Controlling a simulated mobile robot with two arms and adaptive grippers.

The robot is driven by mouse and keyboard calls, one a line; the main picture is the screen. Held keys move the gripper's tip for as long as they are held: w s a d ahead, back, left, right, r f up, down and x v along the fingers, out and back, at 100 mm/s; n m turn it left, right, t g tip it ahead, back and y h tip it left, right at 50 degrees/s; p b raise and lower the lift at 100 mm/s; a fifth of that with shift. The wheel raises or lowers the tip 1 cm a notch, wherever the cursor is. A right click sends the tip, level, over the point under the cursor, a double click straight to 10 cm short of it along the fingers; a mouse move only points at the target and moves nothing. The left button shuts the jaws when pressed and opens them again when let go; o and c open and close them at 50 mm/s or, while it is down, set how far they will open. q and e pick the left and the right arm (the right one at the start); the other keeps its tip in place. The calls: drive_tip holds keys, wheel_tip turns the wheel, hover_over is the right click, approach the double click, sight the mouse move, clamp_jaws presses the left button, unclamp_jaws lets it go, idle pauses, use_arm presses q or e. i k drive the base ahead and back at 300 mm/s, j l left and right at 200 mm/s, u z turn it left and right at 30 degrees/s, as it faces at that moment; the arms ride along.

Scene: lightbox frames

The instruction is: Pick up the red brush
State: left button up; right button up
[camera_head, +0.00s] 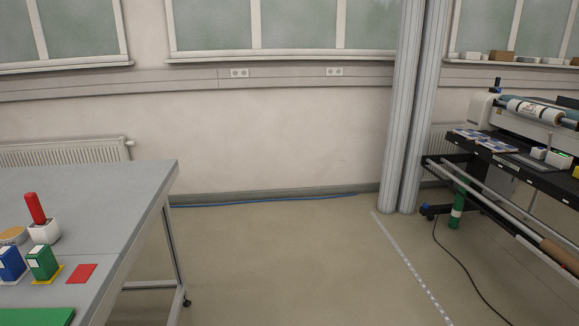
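A red upright object (35,208), which may be the red brush, stands in a small white holder (45,232). The holder is on the grey table (120,195) at the left. Only its red upper part shows; its lower end is hidden inside the holder. Neither of my grippers is in view.
By the holder are a blue box (11,264), a green box (42,262), a flat red square (81,274) and a green mat (38,317). A wheeled machine (510,160) stands at the right beside grey columns (402,120). The floor (270,255) between is mostly clear.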

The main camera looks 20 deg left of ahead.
sight(37, 212)
drive_tip(key=i+j+u, duration=0.1)
drive_tip(key=i+u, duration=0.15)
drive_tip(key=u, duration=0.2)
drive_tip(key=i+u, duration=0.25)
drive_tip(key=u, duration=0.25)
drive_tip(key=i+l+u, duration=0.1)
drive_tip(key=u, duration=0.35)
drive_tip(key=i+l+u, duration=0.25)
drive_tip(key=u, duration=0.2)
drive_tip(key=i+l+u, duration=0.25)
drive_tip(key=u, duration=0.25)
drive_tip(key=i+l+u, duration=0.15)
drive_tip(key=l+u, duration=0.15)
drive_tip(key=u, duration=0.15)
